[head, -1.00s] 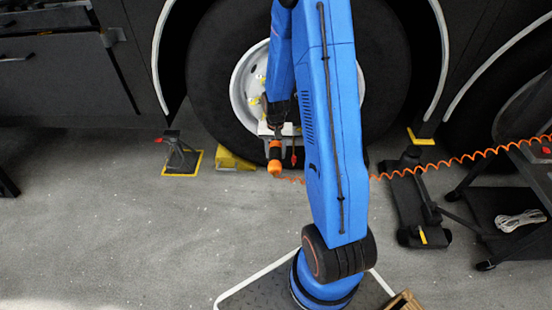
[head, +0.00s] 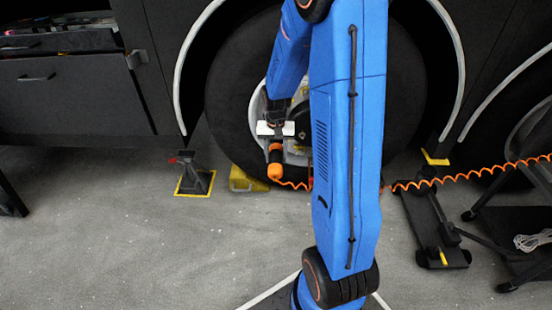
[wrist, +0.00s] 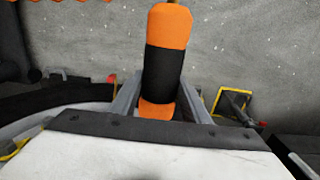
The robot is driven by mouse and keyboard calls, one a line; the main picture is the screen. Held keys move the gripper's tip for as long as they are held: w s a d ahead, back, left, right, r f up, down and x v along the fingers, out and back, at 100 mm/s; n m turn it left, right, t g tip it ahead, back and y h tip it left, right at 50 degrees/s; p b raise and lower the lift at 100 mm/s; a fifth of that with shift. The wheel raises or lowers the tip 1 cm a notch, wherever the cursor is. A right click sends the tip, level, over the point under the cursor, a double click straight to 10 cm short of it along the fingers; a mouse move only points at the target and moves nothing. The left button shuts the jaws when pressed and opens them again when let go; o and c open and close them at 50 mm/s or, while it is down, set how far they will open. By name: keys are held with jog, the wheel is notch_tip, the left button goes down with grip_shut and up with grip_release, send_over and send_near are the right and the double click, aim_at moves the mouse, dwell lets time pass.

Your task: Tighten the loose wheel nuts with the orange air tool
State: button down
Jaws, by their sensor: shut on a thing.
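My gripper (head: 275,146) is shut on the orange air tool (head: 275,170), which has a black middle band. The tool hangs in front of the lower left of the wheel (head: 229,110). In the wrist view the tool (wrist: 170,25) stands between the two grey fingers (wrist: 160,108). Its orange coiled hose (head: 460,174) runs off to the right. The pale wheel rim (head: 256,108) shows only at its left and lower edge. My blue arm covers most of the hub, and I cannot make out which wheel nuts are loose. I cannot tell whether the tool touches the wheel.
A dark stand (head: 196,178) is on a yellow-edged floor square further left. A black jack (head: 432,225) lies to the right, beside a dark cart (head: 512,218). The floor at the front left is clear.

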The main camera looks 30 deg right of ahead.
aim_at(276, 144)
jog(key=shift+w+d, duration=0.7)
jog(key=shift+w, duration=0.35)
jog(key=shift+w+d, duration=0.7)
jog(key=shift+w, duration=0.3)
jog(key=shift+w+d+r, duration=0.1)
jog(key=shift+w+d, duration=0.55)
jog(key=shift+w, duration=0.3)
jog(key=shift+w+d, duration=0.6)
jog(key=shift+w, duration=0.35)
dwell(2.4)
jog(key=shift+s, duration=0.15)
dwell(1.5)
